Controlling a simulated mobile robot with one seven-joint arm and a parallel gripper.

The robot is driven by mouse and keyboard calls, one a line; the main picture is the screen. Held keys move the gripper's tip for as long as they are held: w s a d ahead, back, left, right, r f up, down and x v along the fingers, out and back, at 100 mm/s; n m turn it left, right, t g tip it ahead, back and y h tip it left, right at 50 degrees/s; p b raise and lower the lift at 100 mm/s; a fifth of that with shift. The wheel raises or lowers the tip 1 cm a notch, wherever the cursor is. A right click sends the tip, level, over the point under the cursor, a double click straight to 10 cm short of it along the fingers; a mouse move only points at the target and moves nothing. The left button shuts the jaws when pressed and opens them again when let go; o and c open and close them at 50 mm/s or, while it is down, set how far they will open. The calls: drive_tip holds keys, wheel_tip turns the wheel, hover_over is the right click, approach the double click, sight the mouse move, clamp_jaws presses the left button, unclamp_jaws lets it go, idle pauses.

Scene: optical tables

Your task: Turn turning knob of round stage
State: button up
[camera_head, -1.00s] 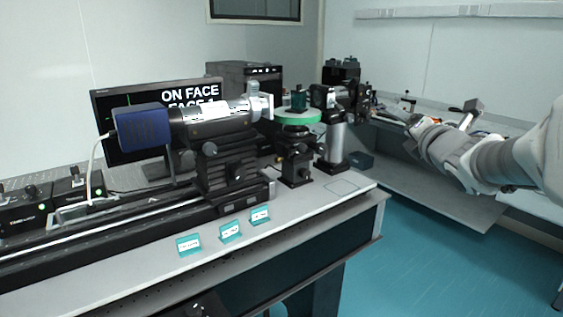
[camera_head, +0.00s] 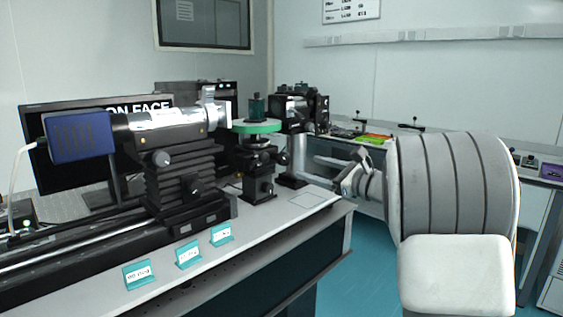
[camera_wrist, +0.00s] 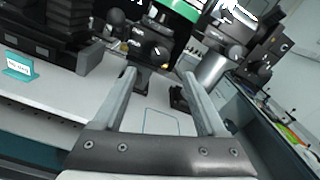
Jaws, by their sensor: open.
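The round stage (camera_head: 256,127) has a green disc on top, with a dark green block on it. Below the disc is a black mount (camera_head: 258,182) with small knobs, standing near the right end of the optical table. In the wrist view the stage's green rim (camera_wrist: 182,10) is cut off at the top, and the black knobs (camera_wrist: 143,46) sit just above and between my fingertips. My gripper (camera_head: 353,178) is to the right of the stage, apart from it. In the wrist view my gripper (camera_wrist: 158,74) is open and empty, its fingers pointing toward the mount.
A blue-ended camera and lens (camera_head: 80,138) stand on a black lift stage to the left. A black optic on a post (camera_head: 300,112) stands right behind the round stage. Teal label stands (camera_head: 188,254) line the front of the table (camera_head: 270,228). The table's right corner is clear.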

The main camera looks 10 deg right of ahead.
sight(286, 160)
drive_tip(key=x, duration=1.1)
drive_tip(key=shift+w+a+b, duration=0.15)
drive_tip(key=shift+w+b, duration=0.05)
drive_tip(key=shift+b, duration=0.1)
drive_tip(key=shift+c, duration=0.2)
clamp_jaws()
